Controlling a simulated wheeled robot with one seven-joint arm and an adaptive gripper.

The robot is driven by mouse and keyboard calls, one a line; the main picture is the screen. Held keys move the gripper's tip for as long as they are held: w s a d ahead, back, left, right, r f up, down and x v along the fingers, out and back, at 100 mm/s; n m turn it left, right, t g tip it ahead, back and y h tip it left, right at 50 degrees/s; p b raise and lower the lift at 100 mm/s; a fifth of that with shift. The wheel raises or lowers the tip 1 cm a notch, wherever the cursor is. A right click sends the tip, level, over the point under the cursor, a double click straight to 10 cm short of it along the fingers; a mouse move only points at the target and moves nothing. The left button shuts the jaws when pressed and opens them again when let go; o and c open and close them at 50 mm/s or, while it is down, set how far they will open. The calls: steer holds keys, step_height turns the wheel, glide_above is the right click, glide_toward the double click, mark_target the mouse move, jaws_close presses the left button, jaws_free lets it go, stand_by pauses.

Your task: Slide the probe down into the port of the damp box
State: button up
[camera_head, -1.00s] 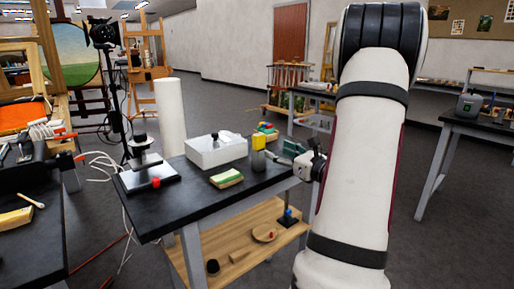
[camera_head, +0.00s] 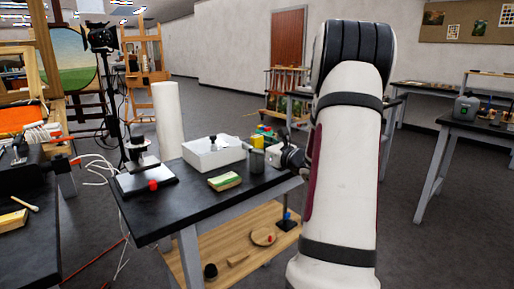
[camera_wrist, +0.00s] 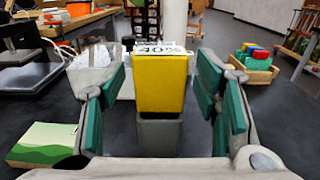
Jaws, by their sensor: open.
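A yellow-topped block with a grey lower part (camera_head: 257,143), which may be the probe, stands upright on the black table. In the wrist view the yellow block (camera_wrist: 161,85) is between the open teal-padded fingers of my gripper (camera_wrist: 163,105), with gaps on both sides. A white label reading "40%" shows at its top. The port cannot be made out.
A dark stand with a red knob (camera_head: 152,184) is at the left. A wooden tray of coloured blocks (camera_wrist: 254,66) stands behind right. The table's front is clear.

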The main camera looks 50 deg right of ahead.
steer(key=c, duration=1.3)
steer(key=shift+o, duration=0.2)
